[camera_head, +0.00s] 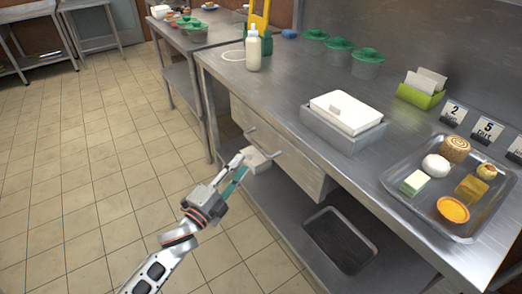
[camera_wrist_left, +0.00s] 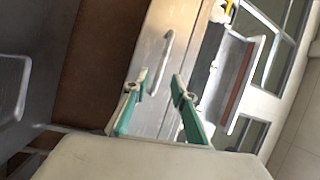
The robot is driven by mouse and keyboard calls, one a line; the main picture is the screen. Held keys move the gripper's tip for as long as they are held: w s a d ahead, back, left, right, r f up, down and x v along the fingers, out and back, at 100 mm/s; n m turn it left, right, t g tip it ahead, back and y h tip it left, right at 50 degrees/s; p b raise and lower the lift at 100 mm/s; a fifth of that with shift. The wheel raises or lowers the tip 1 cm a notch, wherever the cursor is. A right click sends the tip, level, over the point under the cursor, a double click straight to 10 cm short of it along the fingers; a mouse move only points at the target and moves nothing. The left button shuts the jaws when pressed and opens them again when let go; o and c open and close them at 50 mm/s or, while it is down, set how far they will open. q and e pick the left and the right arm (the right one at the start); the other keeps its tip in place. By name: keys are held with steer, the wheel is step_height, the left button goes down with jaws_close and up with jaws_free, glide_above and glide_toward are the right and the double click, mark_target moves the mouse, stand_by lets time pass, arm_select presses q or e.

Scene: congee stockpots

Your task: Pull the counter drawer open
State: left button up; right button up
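The counter drawer (camera_head: 300,172) is set under the steel counter top (camera_head: 290,83) and looks shut. Its bar handle (camera_head: 265,145) runs across the front. My left gripper (camera_head: 241,167) is in front of the drawer, near the handle, with its teal-padded fingers apart and nothing between them. In the left wrist view the handle (camera_wrist_left: 165,62) lies ahead of the open fingers (camera_wrist_left: 160,90), apart from them, on the metal drawer front (camera_wrist_left: 182,42). My right gripper is in neither view.
A steel lower shelf (camera_head: 290,222) below the drawer holds a dark tray (camera_head: 338,240). On the counter stand a bottle (camera_head: 253,52), a white-lidded container (camera_head: 345,113) and a food tray (camera_head: 397,190). The tiled floor (camera_head: 100,150) at left is clear.

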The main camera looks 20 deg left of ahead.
mark_target(256, 143)
arm_select(q)
steer(key=shift+m+t+h, duration=0.3)
steer(key=shift+m, duration=0.5)
steer(key=x, duration=0.3)
steer(key=b+x, duration=0.1)
steer(key=x, duration=0.6)
steer(key=shift+w+a+b, duration=0.15)
steer(key=shift+a+b, duration=0.1)
steer(key=shift+b, duration=0.05)
jaws_close()
